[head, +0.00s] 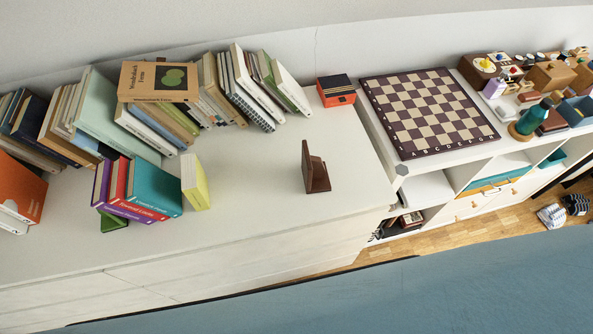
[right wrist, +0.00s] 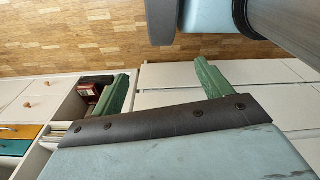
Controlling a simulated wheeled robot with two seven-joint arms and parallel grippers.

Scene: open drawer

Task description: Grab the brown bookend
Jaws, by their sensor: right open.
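The brown bookend (head: 315,176) stands upright on the white cabinet top, right of its middle in the head view, with bare surface around it. It does not show in the right wrist view. My right gripper (right wrist: 163,76) shows only in the right wrist view. Its two green fingers are wide apart with nothing between them, in front of white cabinet fronts and the wooden floor. My left gripper is in neither view.
Several books (head: 150,190) stand left of the bookend, the nearest a yellow one (head: 196,182). An orange and black box (head: 336,91) sits behind it. A chessboard (head: 428,111) lies to the right. The white top (head: 255,180) is clear around the bookend.

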